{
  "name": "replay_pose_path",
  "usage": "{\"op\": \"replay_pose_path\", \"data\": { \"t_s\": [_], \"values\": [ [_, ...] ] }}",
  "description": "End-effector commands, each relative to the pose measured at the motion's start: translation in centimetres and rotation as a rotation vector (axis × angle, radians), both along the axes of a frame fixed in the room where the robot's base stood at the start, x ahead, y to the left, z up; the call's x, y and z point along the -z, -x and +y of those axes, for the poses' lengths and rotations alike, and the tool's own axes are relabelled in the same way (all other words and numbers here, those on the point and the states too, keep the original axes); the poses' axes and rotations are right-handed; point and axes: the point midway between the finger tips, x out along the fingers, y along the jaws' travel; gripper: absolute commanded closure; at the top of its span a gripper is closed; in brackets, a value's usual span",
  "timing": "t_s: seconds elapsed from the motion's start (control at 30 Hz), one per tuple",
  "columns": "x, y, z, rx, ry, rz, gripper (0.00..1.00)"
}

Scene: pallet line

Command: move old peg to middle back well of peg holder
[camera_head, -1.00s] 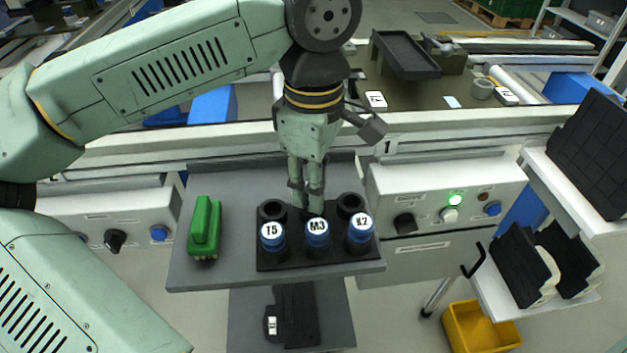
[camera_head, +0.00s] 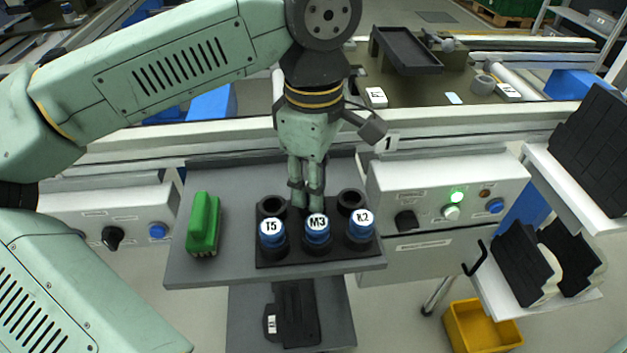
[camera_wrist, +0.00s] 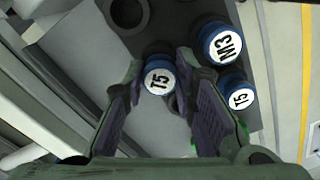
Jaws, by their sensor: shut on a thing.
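The black peg holder (camera_head: 294,262) lies on a grey shelf. The left back well (camera_head: 271,206) and right back well (camera_head: 350,199) look empty. My gripper (camera_head: 308,203) points down at the middle back well, behind M3, and hides it. I cannot tell how deep the held peg sits.
A green object (camera_head: 204,224) lies on the shelf (camera_head: 220,270) left of the holder. Control boxes stand at the left (camera_head: 75,218) and right (camera_head: 455,195). A rail crosses behind the shelf. A yellow bin (camera_head: 482,325) is on the floor at lower right.

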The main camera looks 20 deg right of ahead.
Motion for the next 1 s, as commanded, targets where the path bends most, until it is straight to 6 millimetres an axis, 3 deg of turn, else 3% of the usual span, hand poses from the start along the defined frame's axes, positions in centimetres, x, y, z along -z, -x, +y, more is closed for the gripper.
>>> {"op": "replay_pose_path", "data": {
  "t_s": [0.37,0.4,0.73,1.0],
  "values": [
    [0.04,-0.01,-0.01,0.000,0.001,-0.001,1.00],
    [0.03,-0.01,-0.01,0.000,0.001,-0.001,0.74],
    [0.06,-0.01,-0.01,0.000,0.000,0.000,0.52],
    [0.08,0.00,0.00,0.000,0.000,0.000,0.48]
  ]
}}
